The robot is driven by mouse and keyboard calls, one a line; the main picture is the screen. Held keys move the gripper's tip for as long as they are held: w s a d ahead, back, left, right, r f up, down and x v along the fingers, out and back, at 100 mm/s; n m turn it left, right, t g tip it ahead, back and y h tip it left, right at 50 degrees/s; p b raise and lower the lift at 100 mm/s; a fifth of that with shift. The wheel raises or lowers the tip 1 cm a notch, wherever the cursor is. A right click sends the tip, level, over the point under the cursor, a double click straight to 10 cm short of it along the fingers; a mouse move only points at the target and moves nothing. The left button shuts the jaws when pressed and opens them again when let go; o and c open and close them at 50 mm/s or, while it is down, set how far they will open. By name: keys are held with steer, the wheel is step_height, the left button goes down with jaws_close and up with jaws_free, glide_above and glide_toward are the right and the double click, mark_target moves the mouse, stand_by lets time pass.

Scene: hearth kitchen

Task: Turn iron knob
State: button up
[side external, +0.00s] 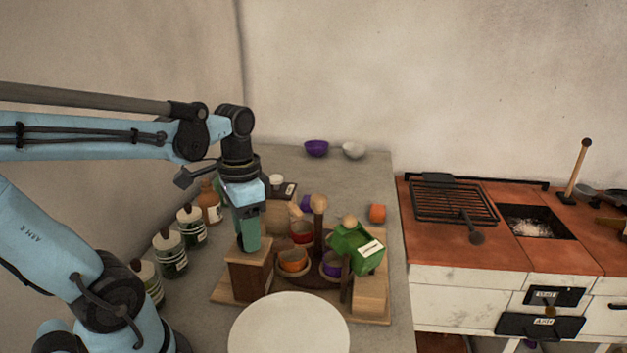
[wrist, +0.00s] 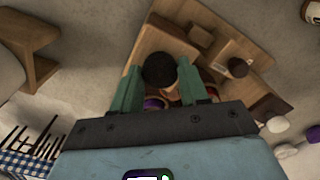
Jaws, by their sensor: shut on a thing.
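My gripper (side external: 249,246) points down at a wooden block (side external: 250,275) on the left of a wooden stand in the side view. In the wrist view, the two green fingers of my gripper (wrist: 160,76) stand on either side of a dark round knob (wrist: 159,68), shut on it. The knob looks like the iron one; in the side view the fingers hide it. How far it is turned cannot be told.
The stand holds an orange bowl (side external: 293,261), other small bowls and a green block-like piece (side external: 357,249). A pale round plate (side external: 289,325) lies in front. Several jars (side external: 170,252) line the left. A brick stove (side external: 450,245) stands right.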

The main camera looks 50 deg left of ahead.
steer(key=shift+m, duration=1.6)
steer(key=o, duration=1.1)
steer(key=shift+c, duration=0.2)
steer(key=shift+r, duration=0.1)
step_height(320, 180, up, 12)
steer(key=w+d+f+n+t, duration=0.2)
steer(key=w+d+f+t, duration=0.1)
steer(key=f, duration=0.3)
steer(key=w+d+f+n+t, duration=0.2)
steer(key=w+d+f+t, duration=0.1)
steer(key=d+f+t, duration=0.1)
steer(key=shift+d+f, duration=0.45)
steer(key=shift+f, duration=0.4)
